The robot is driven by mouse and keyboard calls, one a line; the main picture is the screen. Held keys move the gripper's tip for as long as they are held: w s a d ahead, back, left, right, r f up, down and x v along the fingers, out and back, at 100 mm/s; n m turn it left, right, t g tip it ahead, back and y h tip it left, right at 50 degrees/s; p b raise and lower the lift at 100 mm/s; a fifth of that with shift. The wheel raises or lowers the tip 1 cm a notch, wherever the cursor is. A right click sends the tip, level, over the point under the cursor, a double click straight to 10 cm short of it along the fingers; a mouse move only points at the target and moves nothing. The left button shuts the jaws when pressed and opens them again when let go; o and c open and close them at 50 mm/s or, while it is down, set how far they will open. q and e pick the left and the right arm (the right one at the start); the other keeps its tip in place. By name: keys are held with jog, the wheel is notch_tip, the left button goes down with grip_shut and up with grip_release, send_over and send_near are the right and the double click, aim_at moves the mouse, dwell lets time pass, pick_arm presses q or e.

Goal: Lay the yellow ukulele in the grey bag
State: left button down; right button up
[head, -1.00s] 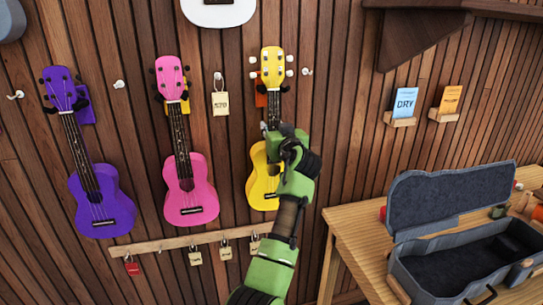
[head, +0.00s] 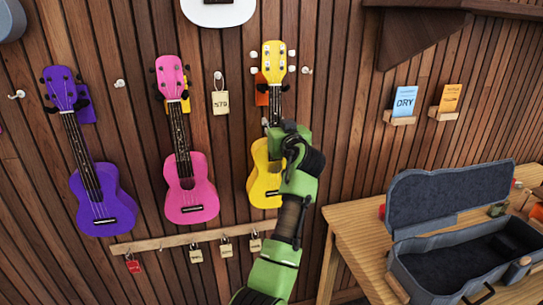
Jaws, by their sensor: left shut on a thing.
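The yellow ukulele (head: 263,178) is upright against the wooden wall, headstock at the top. My left gripper (head: 274,133) is at the base of its neck and is shut on it; the gripper and arm hide part of the neck and the right side of the body. The grey bag (head: 437,251) stands on the wooden bench at the lower right with its lid raised at the back. The visible inside of the bag is dark and empty. My right gripper is not in view.
A pink ukulele (head: 190,197) and a purple ukulele (head: 102,208) hang left of the yellow one. A rail (head: 186,240) with small tags runs below. The wooden bench (head: 352,228) has bare room left of the bag. Cards and a shelf (head: 463,8) are on the wall.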

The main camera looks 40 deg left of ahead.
pick_arm(q)
jog(key=shift+v, duration=1.7)
jog(key=shift+s+d, duration=0.1)
jog(key=shift+b+v, duration=0.45)
jog(key=shift+v, duration=2.45)
jog(key=shift+f, duration=0.1)
